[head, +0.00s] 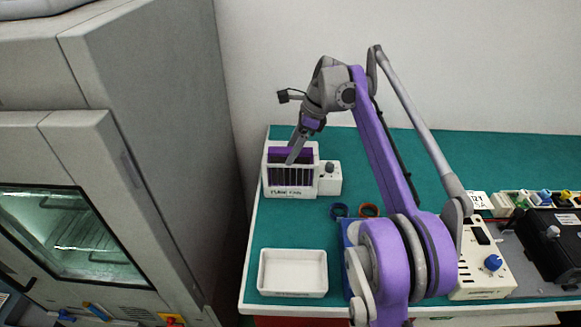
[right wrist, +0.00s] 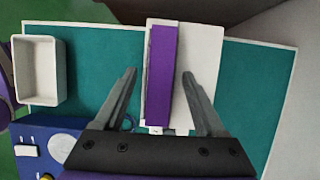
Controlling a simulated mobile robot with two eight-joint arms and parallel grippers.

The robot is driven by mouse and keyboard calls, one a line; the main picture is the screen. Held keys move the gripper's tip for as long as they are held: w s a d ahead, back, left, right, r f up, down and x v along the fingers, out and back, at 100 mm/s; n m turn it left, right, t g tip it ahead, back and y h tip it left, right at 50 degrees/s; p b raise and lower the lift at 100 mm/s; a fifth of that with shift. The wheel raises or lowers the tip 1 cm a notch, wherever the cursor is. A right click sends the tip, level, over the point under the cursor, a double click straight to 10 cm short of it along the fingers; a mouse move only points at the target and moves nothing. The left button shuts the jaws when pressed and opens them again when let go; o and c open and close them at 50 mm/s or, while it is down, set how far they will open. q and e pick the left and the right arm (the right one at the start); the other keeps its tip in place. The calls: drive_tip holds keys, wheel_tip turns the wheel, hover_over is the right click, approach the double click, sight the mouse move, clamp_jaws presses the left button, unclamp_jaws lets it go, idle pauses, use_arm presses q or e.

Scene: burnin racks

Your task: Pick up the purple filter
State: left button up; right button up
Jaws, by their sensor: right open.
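The purple filter (head: 276,153) sits in a white slotted holder (head: 291,191) on the green bench top. In the right wrist view the filter (right wrist: 162,70) is a long purple strip on the white holder (right wrist: 199,55). My right gripper (head: 294,152) is over the holder, pointing down. In its wrist view the right gripper (right wrist: 160,75) is open, with one finger on each side of the purple strip. I cannot tell how far the fingertips are above it. My left gripper is not in view.
An empty white tray (head: 293,250) lies in front of the holder. A large grey cabinet (head: 150,120) stands at left. A beige device with a blue knob (head: 493,262) is right of my arm.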

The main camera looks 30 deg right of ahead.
drive_tip(key=shift+f, duration=0.25)
idle(0.3)
clamp_jaws()
idle(1.3)
